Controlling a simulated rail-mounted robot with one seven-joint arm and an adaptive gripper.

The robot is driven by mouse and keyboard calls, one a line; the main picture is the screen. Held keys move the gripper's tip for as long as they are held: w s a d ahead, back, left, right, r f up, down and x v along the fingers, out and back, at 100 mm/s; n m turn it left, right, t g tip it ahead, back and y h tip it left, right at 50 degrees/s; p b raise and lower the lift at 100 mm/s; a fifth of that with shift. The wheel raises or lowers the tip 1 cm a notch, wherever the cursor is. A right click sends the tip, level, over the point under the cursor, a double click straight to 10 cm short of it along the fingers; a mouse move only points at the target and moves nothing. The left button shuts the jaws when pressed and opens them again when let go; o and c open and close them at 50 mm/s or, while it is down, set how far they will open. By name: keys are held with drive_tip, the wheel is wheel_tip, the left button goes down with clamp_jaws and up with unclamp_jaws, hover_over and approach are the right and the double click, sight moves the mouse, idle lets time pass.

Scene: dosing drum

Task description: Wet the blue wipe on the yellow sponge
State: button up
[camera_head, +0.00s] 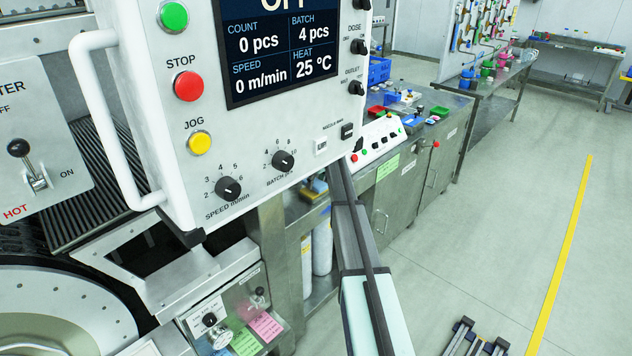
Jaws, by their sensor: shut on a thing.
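I cannot make out the blue wipe or the yellow sponge for certain. A small yellowish and blue patch (319,186) shows below the control panel, partly hidden, and is too small to identify. My gripper is not in this view, so what it holds cannot be seen.
A white control panel (260,120) with a handle fills the upper left. The drum (70,310) is at lower left. Steel benches with blue bins (378,70) and small coloured items stand behind.

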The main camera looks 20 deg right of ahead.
sight(316, 182)
drive_tip(key=shift+f, duration=0.45)
idle(1.5)
drive_tip(key=shift+r+p, duration=0.8)
drive_tip(key=shift+r, duration=2.7)
